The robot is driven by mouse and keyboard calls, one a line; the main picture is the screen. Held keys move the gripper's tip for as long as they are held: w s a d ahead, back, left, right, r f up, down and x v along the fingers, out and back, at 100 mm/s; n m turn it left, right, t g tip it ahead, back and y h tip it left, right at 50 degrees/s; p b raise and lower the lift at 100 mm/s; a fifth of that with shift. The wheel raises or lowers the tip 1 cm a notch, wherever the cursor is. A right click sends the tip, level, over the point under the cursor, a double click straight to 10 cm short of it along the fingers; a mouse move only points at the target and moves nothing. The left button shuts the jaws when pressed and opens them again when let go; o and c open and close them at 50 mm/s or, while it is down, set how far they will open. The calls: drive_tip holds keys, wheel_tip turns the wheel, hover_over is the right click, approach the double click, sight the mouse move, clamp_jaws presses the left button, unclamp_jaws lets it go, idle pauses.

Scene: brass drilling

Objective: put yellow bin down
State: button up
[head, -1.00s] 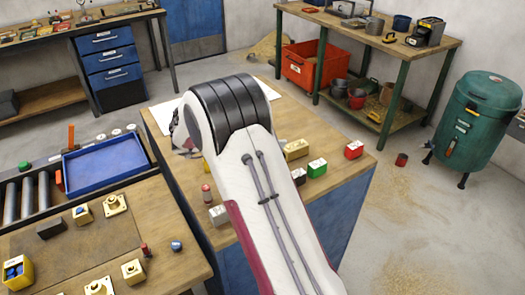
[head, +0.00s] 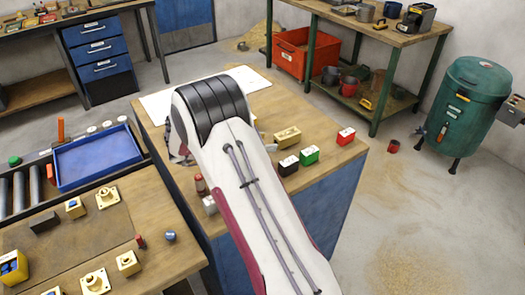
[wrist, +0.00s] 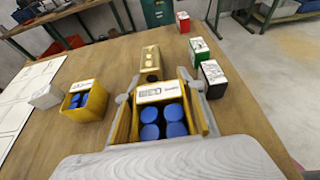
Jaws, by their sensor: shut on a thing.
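The yellow bin (wrist: 136,128) is between the fingers of my gripper (wrist: 160,94) in the wrist view. The gripper is shut on it. The bin has a white label on its far side and several blue round-topped items inside. It is over the wooden bench; I cannot tell whether its base touches the wood. A second yellow bin (wrist: 72,109) with blue items stands on the bench to the left. In the head view my arm hides the gripper and the held bin. Another yellow bin (head: 12,270) with blue contents sits on the lower-left bench.
A brass block (wrist: 151,62) stands just beyond the held bin. A black-and-white box (wrist: 213,80), a green box (wrist: 199,50) and a red box (wrist: 183,21) line the right side. A white box (wrist: 45,96) is at left. White sheets (wrist: 25,90) lie at the left edge.

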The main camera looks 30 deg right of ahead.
drive_tip(key=shift+f, duration=1.85)
drive_tip(key=shift+f, duration=0.1)
drive_tip(key=o, duration=1.1)
